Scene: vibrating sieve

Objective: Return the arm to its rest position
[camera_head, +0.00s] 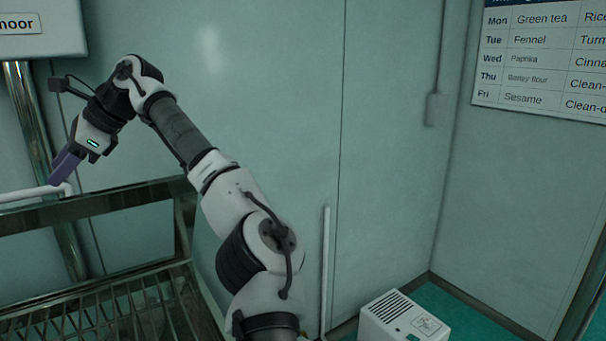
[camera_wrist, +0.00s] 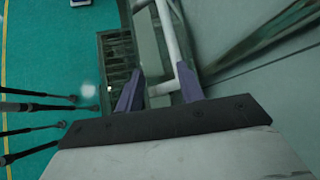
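My gripper (camera_head: 60,176) is at the left of the head view, at the end of my raised arm, with its purple fingers pointing down and left. In the wrist view, the two purple fingers of my gripper (camera_wrist: 160,80) stand apart, with nothing seen clamped between them. A white pipe (camera_head: 30,193) lies right by the fingertips in the head view. White piping (camera_wrist: 168,35) also shows beyond and between the fingers in the wrist view. I cannot tell whether a finger touches it.
A metal frame with a slatted rack (camera_head: 95,312) stands below my gripper. A white box (camera_head: 405,318) sits on the green floor at lower right. Several dark rods (camera_wrist: 35,107) show at the left in the wrist view. A wall with a weekly chart (camera_head: 545,62) is behind.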

